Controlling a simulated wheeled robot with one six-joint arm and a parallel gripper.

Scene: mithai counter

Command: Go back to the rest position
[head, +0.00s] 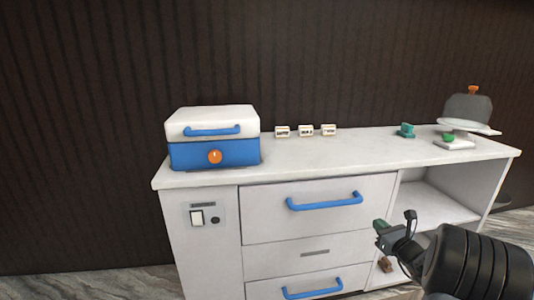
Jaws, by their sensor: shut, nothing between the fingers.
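My gripper (382,229) shows at the lower right of the head view, at the end of my dark arm. It is shut and empty. It is in front of the counter (345,157), below the level of its top, near the right end of the upper drawer and the open shelf. It appears to touch nothing.
A blue and white box (213,155) with a blue handle and an orange knob stands at the counter's left. Several small items stand along the back, including labelled blocks (306,131), a teal object (406,130) and a domed stand (468,108). The middle front top is clear.

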